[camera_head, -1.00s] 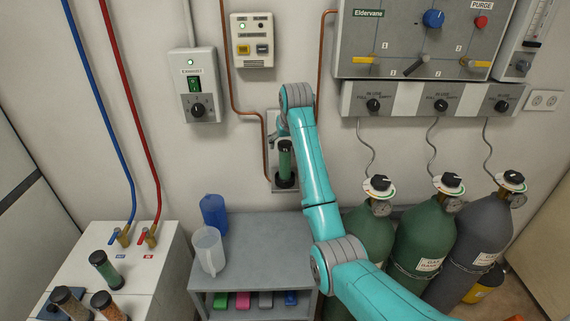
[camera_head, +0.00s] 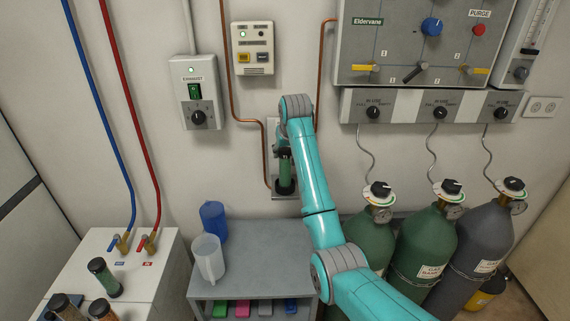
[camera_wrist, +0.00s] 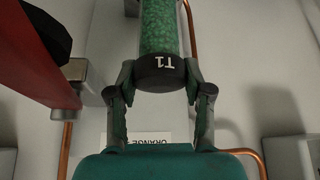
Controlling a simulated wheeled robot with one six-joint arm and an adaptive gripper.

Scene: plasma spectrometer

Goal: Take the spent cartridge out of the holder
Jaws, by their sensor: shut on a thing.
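A clear cartridge with green granules (camera_head: 285,168) stands upright in the wall holder (camera_head: 284,188), its lower end in the black cup. In the wrist view its granules (camera_wrist: 159,25) and black cap marked T1 (camera_wrist: 160,74) show close up. My gripper (camera_head: 284,149) is at the top of the cartridge in the head view, partly hidden by my arm. In the wrist view my gripper (camera_wrist: 160,82) has a finger on each side of the black cap and is shut on it. The holder's lower part is out of clear sight in the wrist view.
Copper pipes (camera_head: 264,150) run beside the holder. A grey cart (camera_head: 255,245) below carries a blue container (camera_head: 213,220) and a clear jug (camera_head: 207,258). Gas cylinders (camera_head: 421,248) stand at right.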

